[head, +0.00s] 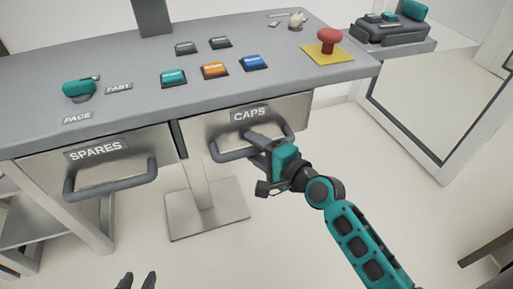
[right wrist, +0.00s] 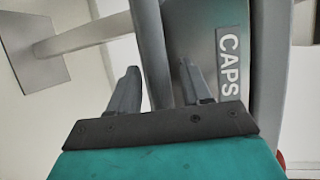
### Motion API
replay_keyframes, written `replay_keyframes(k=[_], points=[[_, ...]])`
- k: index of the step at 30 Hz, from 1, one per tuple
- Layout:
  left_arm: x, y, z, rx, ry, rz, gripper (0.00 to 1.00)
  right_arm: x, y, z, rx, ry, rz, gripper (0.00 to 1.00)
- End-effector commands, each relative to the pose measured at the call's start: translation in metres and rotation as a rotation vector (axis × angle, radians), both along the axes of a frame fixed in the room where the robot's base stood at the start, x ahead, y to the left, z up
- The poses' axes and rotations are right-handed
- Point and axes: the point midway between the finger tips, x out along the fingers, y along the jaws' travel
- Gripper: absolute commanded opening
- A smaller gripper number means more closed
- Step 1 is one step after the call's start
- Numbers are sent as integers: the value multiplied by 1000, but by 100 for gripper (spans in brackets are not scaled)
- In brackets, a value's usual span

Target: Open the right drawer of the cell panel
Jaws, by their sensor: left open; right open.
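The cell panel (head: 130,58) is a grey desk with two drawers under its front edge. The right drawer (head: 206,132), labelled CAPS, looks shut, its front close under the panel edge. Its grey bar handle (head: 228,156) sticks out from the front. My right gripper (head: 262,143) is at the handle with its fingers open. In the right wrist view, the fingers (right wrist: 160,82) stand on either side of the handle bar (right wrist: 150,45); I cannot tell whether they touch it. My left gripper (head: 136,282) shows only its open fingertips at the bottom edge, away from the drawers.
The left drawer (head: 40,166), labelled SPARES, has a similar handle and looks shut. On the panel top are a teal knob (head: 80,88), several coloured buttons and a red mushroom button (head: 329,40) on a yellow plate. The floor in front is clear.

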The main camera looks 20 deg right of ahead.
Motion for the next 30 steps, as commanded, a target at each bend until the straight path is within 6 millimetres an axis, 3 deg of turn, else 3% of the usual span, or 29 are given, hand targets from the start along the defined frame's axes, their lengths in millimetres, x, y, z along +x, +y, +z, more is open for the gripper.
replay_keyframes(k=[4, 19, 30], points=[[0, 0, 0, 0, 0, 0, 43, 0, 0, 0, 0, 0, 0, 48], [2, 0, 1, 0, -4, -1, 43, -1, 0, 0, 0, 1, 0, 0], [3, 0, 2, 0, -8, 0, 43, -1, 0, 0, -1, 0, 0, 0]])
